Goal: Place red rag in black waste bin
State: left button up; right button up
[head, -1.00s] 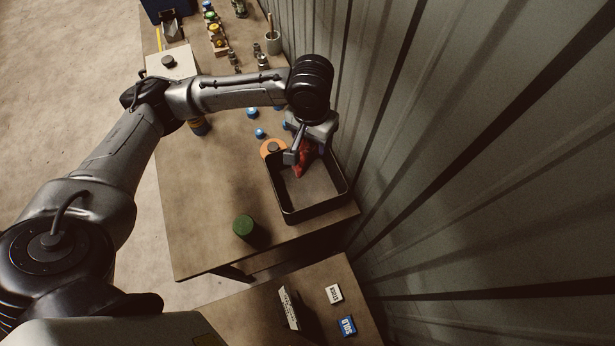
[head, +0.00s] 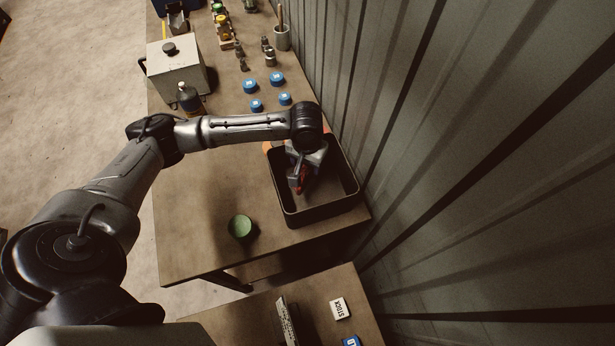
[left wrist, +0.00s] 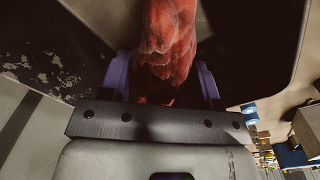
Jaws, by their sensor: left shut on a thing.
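The red rag (head: 298,184) is pinched in my left gripper (head: 298,180), which is shut on it inside the walls of the black bin (head: 318,214). In the left wrist view the rag (left wrist: 168,38) is bunched between the purple finger pads, with the dark bin (left wrist: 255,45) behind it. The bin is an open rectangular tub on the table near the wall. I cannot tell whether the rag touches the bin floor. My right gripper is not in view.
A green cup (head: 240,227) stands left of the bin. Several blue caps (head: 277,78), a dark bottle (head: 188,98) and a pale box (head: 176,68) stand farther back. The ribbed wall (head: 450,170) is close on the right. The table's front left is clear.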

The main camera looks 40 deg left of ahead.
pick_arm(q)
jog(key=shift+f+b, duration=0.4)
jog(key=shift+f, duration=3.75)
jog(key=o, duration=0.9)
jog(key=shift+f, duration=0.1)
notch_tip(320, 180, up, 12)
jog(key=shift+a+r+p, duration=0.1)
jog(key=shift+r+p, duration=0.05)
jog(key=shift+p, duration=0.5)
